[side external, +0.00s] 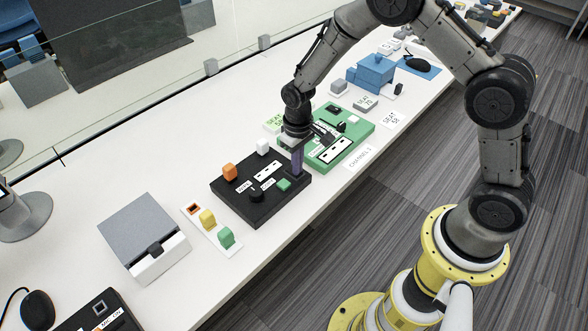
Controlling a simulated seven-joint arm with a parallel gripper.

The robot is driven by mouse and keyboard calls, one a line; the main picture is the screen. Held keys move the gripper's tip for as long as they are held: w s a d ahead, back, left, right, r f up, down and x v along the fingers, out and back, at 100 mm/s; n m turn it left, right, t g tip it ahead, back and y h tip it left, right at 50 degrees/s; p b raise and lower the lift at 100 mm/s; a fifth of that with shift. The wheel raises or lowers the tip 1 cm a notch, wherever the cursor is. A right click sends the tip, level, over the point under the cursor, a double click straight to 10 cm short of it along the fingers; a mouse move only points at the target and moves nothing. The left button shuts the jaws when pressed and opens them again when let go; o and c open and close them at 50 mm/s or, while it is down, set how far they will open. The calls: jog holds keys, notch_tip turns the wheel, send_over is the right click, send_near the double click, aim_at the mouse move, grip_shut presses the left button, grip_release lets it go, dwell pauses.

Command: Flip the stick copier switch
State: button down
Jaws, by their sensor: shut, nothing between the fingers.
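A black box (232,197) lies on the white table, with orange, white and green pieces, a round black knob (256,194) and small labels on top. A green box (355,142) with dark parts and white label strips lies just beyond it, to the right. I cannot tell which one is the stick copier, as the labels are too small to read. My gripper (297,163) points down over the black box's right corner, beside the green box. It is shut and empty. I cannot tell whether it touches either box. The arm's end hides part of both boxes.
A white strip with colored blocks (209,222) and a grey-lidded box (143,234) stand to the left. A blue box (371,74) and label cards, including "CHANNEL 2" (361,157), lie to the right. A glass partition runs behind the table. The near table edge is mostly clear.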

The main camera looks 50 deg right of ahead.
jog(key=shift+r, duration=3.5)
jog(key=s+d+r+t, duration=0.15)
jog(key=s+r, duration=0.25)
jog(key=r, duration=0.7)
jog(key=s+d+r+t, duration=0.1)
jog(key=s+r+t, duration=0.2)
jog(key=r, duration=0.7)
jog(key=s+d+t, duration=0.1)
jog(key=s, duration=1.7)
jog(key=shift+s+f, duration=0.2)
jog(key=c, duration=1.5)
grip_release()
jog(key=shift+c, duration=0.2)
